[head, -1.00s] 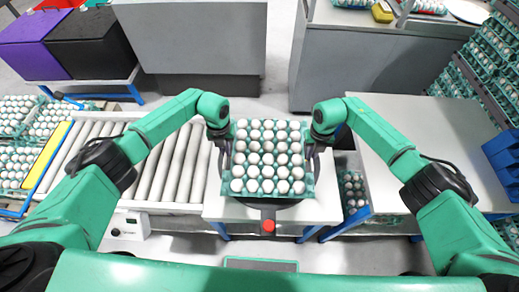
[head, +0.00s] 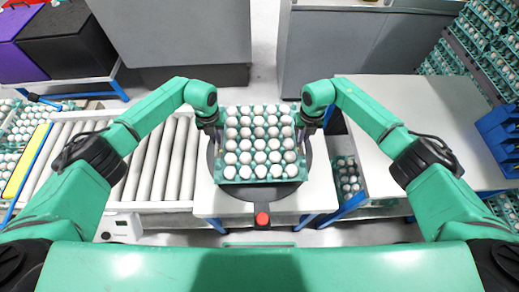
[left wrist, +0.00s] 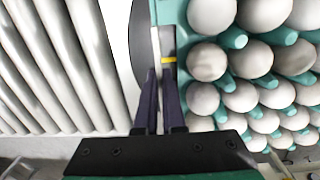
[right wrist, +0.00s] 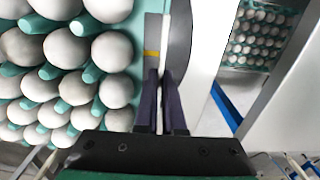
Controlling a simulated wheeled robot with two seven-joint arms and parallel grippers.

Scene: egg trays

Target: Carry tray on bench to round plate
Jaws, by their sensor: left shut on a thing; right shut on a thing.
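A green tray (head: 262,181) full of white eggs is level over the dark round plate (head: 277,193). The plate's rim shows on the left, right and near sides of it. I cannot tell whether the tray touches the plate. My left gripper (head: 216,138) is shut on the tray's left edge, and my right gripper (head: 304,136) is shut on its right edge. In the left wrist view, the left fingers (left wrist: 163,78) pinch the rim beside the eggs. In the right wrist view, the right fingers (right wrist: 161,78) do the same on the other side.
The plate sits on a white stand with a red button (head: 262,218) in front. A roller conveyor (head: 150,165) lies left. Stacked egg trays (head: 347,180) show between stand and bench.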

